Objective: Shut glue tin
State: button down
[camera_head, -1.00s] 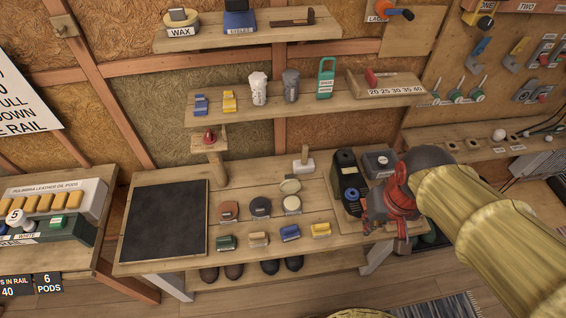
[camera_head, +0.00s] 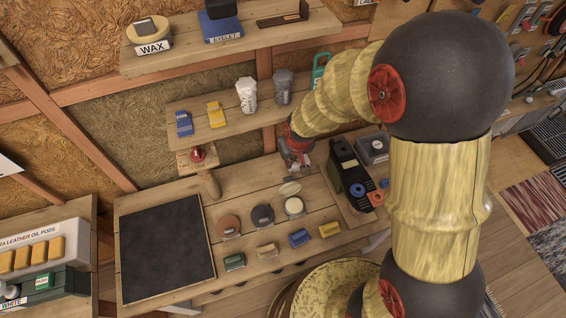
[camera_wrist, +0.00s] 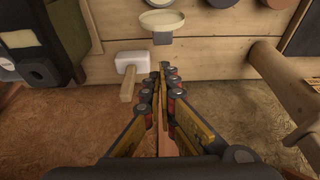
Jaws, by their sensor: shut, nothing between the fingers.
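The glue tin appears to be the cream round tin (camera_head: 294,206) at the right end of the row of tins on the bench. Its pale lid (camera_head: 290,188) stands tilted up on the wall side, so the tin looks open. In the wrist view the pale lid (camera_wrist: 162,21) is at the top, with a small grey block under it and part of the tin beyond. My gripper (camera_head: 301,171) is just behind the lid, on the wall side; it is shut and empty in the wrist view (camera_wrist: 164,68). It does not appear to touch the lid.
A white-headed tool with a wooden handle (camera_wrist: 130,66) lies close beside my fingertips. A dark machine (camera_head: 350,175) stands to the right. A brown tin (camera_head: 228,226) and a dark tin (camera_head: 262,215) are left of the cream tin. A shelf (camera_head: 225,122) hangs above.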

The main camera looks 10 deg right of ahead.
aim_at(289, 185)
jog(key=b+x, duration=0.2)
jog(key=x, duration=0.8)
